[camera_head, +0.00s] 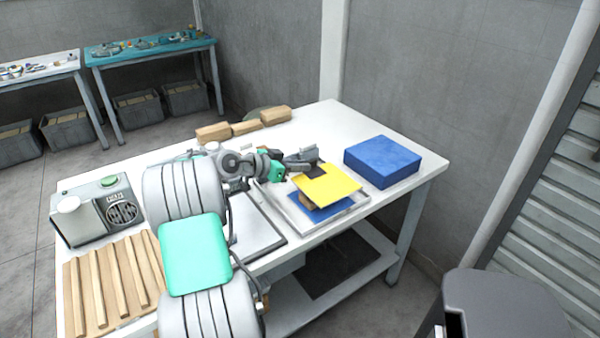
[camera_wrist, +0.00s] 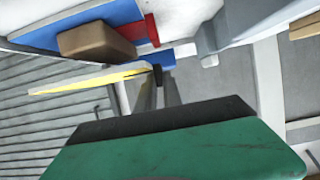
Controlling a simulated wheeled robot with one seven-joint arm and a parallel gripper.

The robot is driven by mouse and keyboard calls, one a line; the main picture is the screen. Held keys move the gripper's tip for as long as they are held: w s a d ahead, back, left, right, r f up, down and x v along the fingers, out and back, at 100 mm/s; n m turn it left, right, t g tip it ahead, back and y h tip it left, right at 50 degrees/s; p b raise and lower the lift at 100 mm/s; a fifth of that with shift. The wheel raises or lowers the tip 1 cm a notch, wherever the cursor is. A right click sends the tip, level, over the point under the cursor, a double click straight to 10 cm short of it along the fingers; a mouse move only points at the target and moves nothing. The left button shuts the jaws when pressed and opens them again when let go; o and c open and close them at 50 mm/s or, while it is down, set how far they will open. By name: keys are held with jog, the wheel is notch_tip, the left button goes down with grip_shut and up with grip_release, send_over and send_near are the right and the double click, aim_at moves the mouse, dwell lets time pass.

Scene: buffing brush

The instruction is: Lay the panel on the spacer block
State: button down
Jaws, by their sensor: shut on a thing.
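The thin yellow panel (camera_head: 332,184) is in my gripper (camera_head: 314,163), which is shut on its edge. The wrist view shows the panel (camera_wrist: 82,80) nearly edge-on, beside the gripper fingers (camera_wrist: 158,82). A small brown block, which I take for the spacer block (camera_head: 307,202), sits on a blue sheet (camera_head: 330,212) in a shallow white tray (camera_head: 352,213). The panel hangs over this block and hides part of it. In the wrist view the block (camera_wrist: 95,43) shows with a gap between it and the panel. A red piece (camera_wrist: 152,30) is near it.
A large blue block (camera_head: 382,160) stands right of the tray. Wooden blocks (camera_head: 243,127) lie at the back edge. A grey machine (camera_head: 97,211) and a slatted wooden board (camera_head: 112,283) are at left. The white table (camera_head: 340,125) is clear behind the tray.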

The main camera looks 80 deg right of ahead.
jog(key=shift+f, duration=1.35)
jog(key=c, duration=1.5)
grip_release()
jog(key=shift+r, duration=0.1)
jog(key=shift+a+r, duration=0.1)
jog(key=shift+r, duration=0.15)
jog(key=v, duration=1.2)
jog(key=shift+f, duration=0.15)
